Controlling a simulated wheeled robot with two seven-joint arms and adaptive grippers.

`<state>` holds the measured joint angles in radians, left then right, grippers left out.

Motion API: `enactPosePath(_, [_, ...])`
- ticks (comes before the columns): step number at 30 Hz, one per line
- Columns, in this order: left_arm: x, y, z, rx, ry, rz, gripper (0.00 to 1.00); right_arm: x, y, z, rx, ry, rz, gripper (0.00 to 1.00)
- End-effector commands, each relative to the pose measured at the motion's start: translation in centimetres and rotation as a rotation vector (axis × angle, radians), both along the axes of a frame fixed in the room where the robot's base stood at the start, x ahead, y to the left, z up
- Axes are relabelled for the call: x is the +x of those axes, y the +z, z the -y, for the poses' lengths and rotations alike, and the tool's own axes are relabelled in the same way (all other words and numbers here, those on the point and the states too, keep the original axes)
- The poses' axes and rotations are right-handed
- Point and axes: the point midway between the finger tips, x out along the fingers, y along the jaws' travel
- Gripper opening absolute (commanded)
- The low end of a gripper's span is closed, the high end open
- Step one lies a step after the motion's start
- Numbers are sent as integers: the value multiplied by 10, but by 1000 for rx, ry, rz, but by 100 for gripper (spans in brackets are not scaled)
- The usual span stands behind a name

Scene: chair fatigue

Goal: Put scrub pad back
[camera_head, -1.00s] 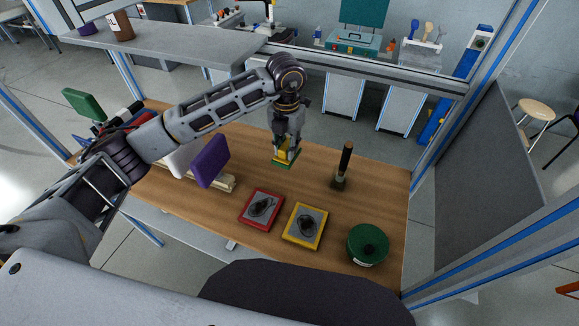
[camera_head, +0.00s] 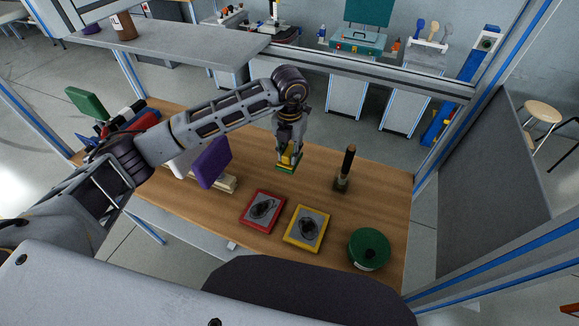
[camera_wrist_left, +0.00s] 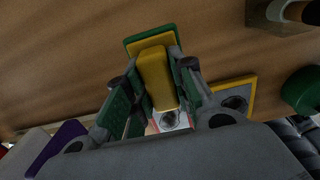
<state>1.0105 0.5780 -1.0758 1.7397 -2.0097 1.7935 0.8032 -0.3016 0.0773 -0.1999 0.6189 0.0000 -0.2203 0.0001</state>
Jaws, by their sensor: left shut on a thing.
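My left gripper (camera_head: 289,149) is shut on a scrub pad (camera_head: 286,168), with a yellow upper part and a green base, over the middle of the wooden table. In the left wrist view the yellow part (camera_wrist_left: 157,78) sits between the green-lined fingers, and the green edge shows beyond it. The pad is very close to the tabletop; I cannot tell whether it touches. My right gripper is not in view.
A red-framed tray (camera_head: 262,211) and a yellow-framed tray (camera_head: 306,229) lie nearer me. A dark-handled brush (camera_head: 346,168) stands to the right, a green round container (camera_head: 369,249) at front right. A purple pad (camera_head: 211,163) stands in a rack to the left.

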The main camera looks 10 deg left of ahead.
Motion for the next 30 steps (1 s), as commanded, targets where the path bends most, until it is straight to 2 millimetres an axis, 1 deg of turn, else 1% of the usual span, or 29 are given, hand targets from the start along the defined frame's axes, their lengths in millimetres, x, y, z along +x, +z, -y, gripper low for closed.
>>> enactPosePath(3, [-1, -16, 0, 1, 0, -3, 2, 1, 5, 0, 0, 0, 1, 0])
enactPosePath(6, [0, -25, 0, -1, 0, -1, 2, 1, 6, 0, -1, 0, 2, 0])
enactPosePath(10, [0, -30, 0, -1, -1, 0, 2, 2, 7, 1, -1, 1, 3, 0])
enactPosePath(20, [0, -32, 0, -1, -1, 0, 2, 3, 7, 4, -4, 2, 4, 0])
enactPosePath(23, [0, -38, 0, -1, 0, -1, 2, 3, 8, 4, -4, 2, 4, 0])
enactPosePath(30, [0, -62, 0, 0, 0, -1, 2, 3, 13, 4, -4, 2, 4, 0])
